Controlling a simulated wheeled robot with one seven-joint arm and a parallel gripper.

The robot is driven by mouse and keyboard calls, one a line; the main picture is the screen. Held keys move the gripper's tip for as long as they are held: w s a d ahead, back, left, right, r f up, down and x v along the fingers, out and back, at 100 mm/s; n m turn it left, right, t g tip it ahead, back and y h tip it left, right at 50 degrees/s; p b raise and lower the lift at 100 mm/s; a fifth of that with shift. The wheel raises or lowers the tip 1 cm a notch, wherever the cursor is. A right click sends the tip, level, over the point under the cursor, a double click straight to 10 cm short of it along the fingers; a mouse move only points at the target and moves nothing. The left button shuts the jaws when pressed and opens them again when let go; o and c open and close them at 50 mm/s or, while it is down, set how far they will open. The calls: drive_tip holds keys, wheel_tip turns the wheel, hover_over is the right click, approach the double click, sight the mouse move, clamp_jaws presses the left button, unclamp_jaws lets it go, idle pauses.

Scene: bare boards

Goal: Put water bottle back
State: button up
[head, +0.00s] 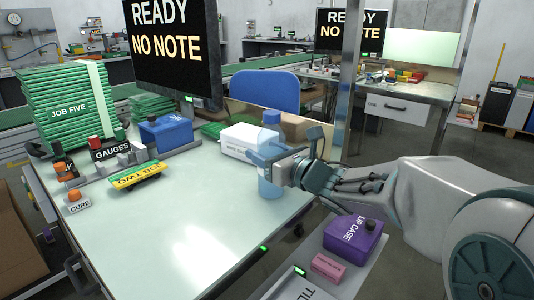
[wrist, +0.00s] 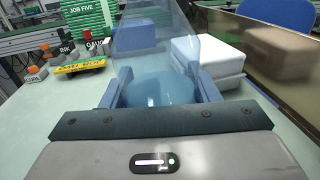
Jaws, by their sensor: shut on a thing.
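The water bottle (head: 270,184) is a clear blue upright bottle with a blue cap, at the right part of the pale workbench (head: 190,225) in the head view. My gripper (head: 264,158) comes from the right and is shut around the bottle's middle. In the wrist view the bottle (wrist: 155,85) stands between the two blue fingers of my gripper (wrist: 160,92). The bottle's base appears at or just above the bench top; I cannot tell whether it touches.
A white box (head: 240,142) stands just behind the bottle. A blue case (head: 165,131), a yellow JOB TWO block (head: 138,175) and a GAUGES rack (head: 110,152) are further left. A lower shelf at right holds a purple case (head: 353,238) and pink block (head: 328,267). The bench's front middle is clear.

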drive_tip(key=o, duration=1.2)
drive_tip(key=shift+r, duration=0.1)
drive_tip(key=v, duration=1.2)
drive_tip(key=shift+p, duration=0.4)
drive_tip(key=shift+s, duration=0.1)
